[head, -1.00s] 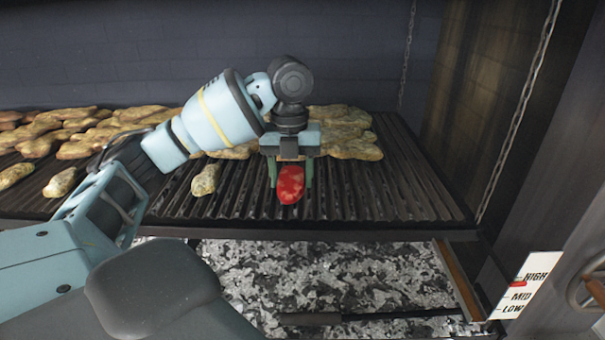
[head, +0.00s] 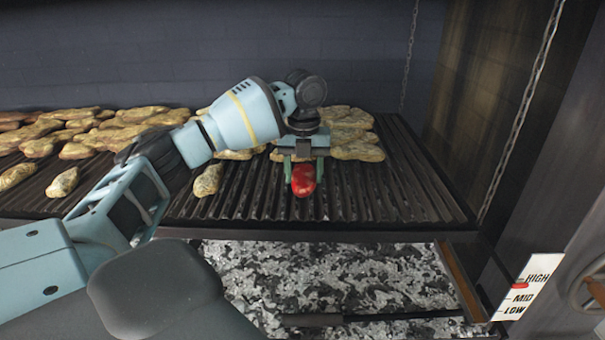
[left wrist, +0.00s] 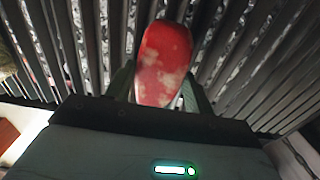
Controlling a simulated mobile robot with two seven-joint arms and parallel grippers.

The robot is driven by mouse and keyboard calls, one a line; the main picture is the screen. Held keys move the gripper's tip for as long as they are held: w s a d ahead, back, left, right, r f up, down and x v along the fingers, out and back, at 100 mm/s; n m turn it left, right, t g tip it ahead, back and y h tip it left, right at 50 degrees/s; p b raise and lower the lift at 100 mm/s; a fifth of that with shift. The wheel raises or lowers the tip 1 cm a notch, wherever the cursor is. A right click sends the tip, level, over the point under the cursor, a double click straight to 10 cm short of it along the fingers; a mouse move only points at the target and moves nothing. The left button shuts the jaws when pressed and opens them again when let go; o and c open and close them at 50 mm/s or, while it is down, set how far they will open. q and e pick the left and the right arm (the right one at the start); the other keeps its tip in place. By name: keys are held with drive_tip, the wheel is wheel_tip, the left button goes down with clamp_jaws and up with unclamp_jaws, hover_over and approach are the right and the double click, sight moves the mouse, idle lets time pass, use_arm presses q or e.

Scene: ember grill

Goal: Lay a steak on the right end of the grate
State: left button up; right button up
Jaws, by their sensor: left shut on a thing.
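A red raw steak (head: 304,181) is held between the green fingers of my left gripper (head: 303,172), over the middle-right part of the grate's front. In the left wrist view the red, pale-marbled steak (left wrist: 165,62) sits between the two fingers, with the grate bars behind it. I cannot tell whether it touches the bars. The dark ribbed grate (head: 415,195) is bare at its right end, to the right of the steak. My right gripper is not in view.
Several browned pieces of meat (head: 90,130) cover the left and back of the grate; a few (head: 350,125) lie behind my gripper. Chains (head: 525,110) hang at the right. Ash and coals (head: 330,270) lie below. A HIGH/MID/LOW sign (head: 530,285) stands at the right.

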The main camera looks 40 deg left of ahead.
sight(304, 175)
use_arm(q)
drive_tip(key=shift+f, duration=0.25)
drive_tip(key=shift+f, duration=0.1)
drive_tip(key=o, duration=1.1)
drive_tip(key=shift+f, duration=0.1)
drive_tip(key=shift+c, duration=0.2)
wheel_tip(304, 175, up, 12)
